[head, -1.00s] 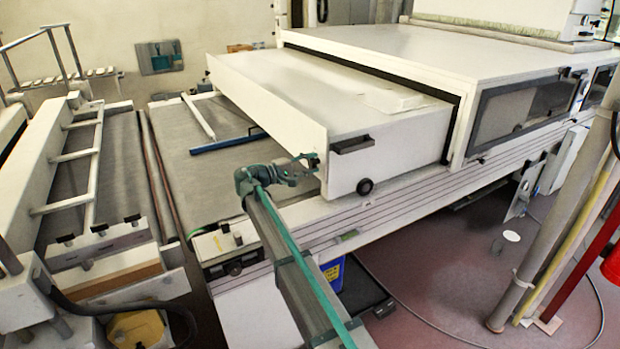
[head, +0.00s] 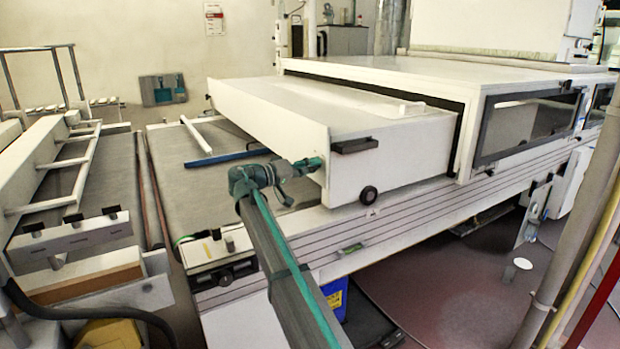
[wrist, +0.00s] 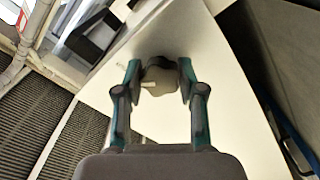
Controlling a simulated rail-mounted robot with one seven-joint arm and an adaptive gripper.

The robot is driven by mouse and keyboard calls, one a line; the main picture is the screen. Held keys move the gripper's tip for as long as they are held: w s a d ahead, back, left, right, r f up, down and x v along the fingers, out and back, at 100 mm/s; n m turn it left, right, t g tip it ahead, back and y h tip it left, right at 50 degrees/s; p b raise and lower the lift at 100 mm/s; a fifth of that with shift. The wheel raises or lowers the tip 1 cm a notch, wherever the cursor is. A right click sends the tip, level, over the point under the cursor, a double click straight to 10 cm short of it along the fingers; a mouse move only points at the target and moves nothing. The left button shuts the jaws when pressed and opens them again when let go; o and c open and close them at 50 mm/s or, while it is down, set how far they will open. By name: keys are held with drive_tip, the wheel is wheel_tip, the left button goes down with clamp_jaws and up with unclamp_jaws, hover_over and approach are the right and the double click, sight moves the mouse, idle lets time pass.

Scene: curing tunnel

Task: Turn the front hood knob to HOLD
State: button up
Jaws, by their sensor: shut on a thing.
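The front hood knob (wrist: 160,80) is a small grey lobed knob on the pale hood front panel (wrist: 205,60). A short pale pointer on it points left in the wrist view. My gripper (wrist: 160,72) is shut on the knob, one teal-edged finger on each side. In the head view my gripper (head: 312,165) reaches the end face of the white hood (head: 270,105), and the knob is hidden there behind the fingers. No HOLD mark can be read in either view.
A black handle (head: 354,145) and a round black knob (head: 369,194) sit on the hood's near side. A blue bar (head: 227,158) lies on the grey conveyor bed. A grey post (head: 575,225) stands at the right.

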drive_tip(key=shift+f+m+b, duration=0.1)
drive_tip(key=shift+m+b, duration=0.4)
drive_tip(key=shift+m, duration=0.1)
drive_tip(key=o, duration=1.2)
drive_tip(key=shift+c, duration=0.2)
drive_tip(key=v, duration=1.2)
